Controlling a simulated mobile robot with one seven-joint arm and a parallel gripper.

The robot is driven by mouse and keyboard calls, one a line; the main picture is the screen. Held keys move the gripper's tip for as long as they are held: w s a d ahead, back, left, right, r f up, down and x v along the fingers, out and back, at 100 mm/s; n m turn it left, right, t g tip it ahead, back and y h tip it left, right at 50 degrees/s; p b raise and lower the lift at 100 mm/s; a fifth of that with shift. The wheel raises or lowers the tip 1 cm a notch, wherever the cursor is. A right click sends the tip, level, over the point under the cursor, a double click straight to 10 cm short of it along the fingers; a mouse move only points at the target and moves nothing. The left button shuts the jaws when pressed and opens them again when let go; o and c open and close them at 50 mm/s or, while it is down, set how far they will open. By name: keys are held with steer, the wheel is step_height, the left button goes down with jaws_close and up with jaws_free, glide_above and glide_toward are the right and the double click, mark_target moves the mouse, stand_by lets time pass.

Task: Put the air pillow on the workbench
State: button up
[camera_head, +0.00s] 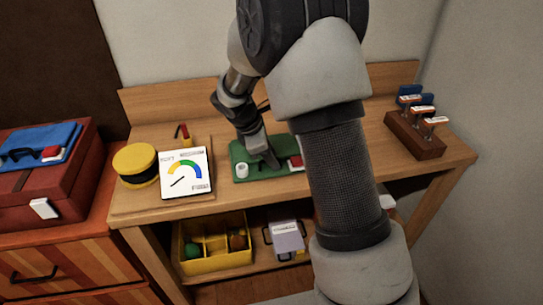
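The wooden workbench (385,160) spans the middle of the view against a pale wall. My gripper (270,160) points down over the green board (243,155) on the bench top, close to its surface. I cannot tell whether it touches the board. Its fingertips are small and dark here, and I cannot see whether they are apart or hold anything. I cannot make out an air pillow anywhere. My arm hides part of the bench top and of the shelf below.
On the bench stand a yellow round thing (135,162), a white gauge panel (186,172) and a brown tool holder (415,136). A yellow divided bin (186,262) and a grey box (287,238) are on the lower shelf. A red case (60,193) stands left.

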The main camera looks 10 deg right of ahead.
steer(key=shift+r, duration=0.15)
steer(key=s+a+r+m+p, duration=0.1)
steer(key=s+r, duration=0.1)
steer(key=r, duration=0.3)
steer(key=s+a+r+m+y, duration=0.1)
steer(key=s+r, duration=0.1)
steer(key=r, duration=0.4)
steer(key=s+r+m+p, duration=0.1)
steer(key=s+r, duration=0.2)
steer(key=r, duration=0.2)
steer(key=s+d+r+m+t+y, duration=0.1)
steer(key=s+r+m, duration=0.2)
steer(key=s+m, duration=0.4)
steer(key=s+r+m+t+y, duration=0.2)
steer(key=s+m, duration=0.5)
steer(key=s, duration=0.6)
steer(key=shift+s+d+r+t+y, duration=0.2)
steer(key=shift+d+r+t+y, duration=0.1)
steer(key=shift+d+r, duration=0.15)
steer(key=shift+a+r, duration=0.1)
